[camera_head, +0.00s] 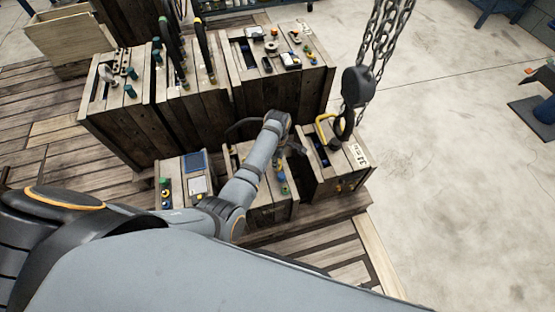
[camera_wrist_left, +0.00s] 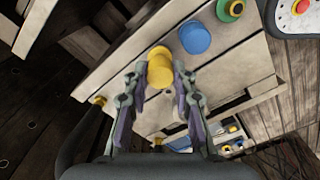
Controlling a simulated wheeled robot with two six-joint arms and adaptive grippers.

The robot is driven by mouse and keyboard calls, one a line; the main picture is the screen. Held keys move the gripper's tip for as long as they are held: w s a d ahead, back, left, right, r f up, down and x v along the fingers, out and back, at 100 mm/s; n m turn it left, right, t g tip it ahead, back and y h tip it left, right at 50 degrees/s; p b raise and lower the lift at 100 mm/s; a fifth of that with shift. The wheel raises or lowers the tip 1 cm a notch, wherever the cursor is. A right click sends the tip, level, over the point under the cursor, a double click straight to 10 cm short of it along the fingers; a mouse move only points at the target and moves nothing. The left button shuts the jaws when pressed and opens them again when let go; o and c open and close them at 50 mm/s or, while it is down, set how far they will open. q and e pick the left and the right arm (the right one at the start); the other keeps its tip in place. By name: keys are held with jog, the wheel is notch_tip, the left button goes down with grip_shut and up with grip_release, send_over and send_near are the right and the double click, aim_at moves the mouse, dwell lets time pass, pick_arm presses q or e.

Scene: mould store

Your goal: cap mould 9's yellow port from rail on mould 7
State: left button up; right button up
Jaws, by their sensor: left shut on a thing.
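My left gripper (camera_wrist_left: 163,82) is shut on a yellow cap (camera_wrist_left: 159,68) in the left wrist view, with one finger on each side of it. The cap is at a pale wooden mould face (camera_wrist_left: 235,62); I cannot tell whether it still touches the wood. In the head view my left arm reaches over the middle front mould (camera_head: 262,212), which carries blue and yellow pieces (camera_head: 282,181). The arm hides part of it. No mould number is clearly readable.
A chain hoist hook (camera_head: 343,122) hangs by the yellow handle of the right front mould (camera_head: 340,175). Taller moulds (camera_head: 125,130) with upright handles stand behind. A mould with a blue panel (camera_head: 194,162) is left of my arm. Open floor (camera_head: 450,180) lies right.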

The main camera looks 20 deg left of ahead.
pick_arm(q)
jog(key=shift+f, duration=0.25)
jog(key=shift+f, duration=0.75)
dwell(1.4)
jog(key=o, duration=0.8)
jog(key=shift+r, duration=0.1)
jog(key=shift+w+r, duration=0.1)
jog(key=shift+r, duration=0.25)
notch_tip(320, 180, up, 11)
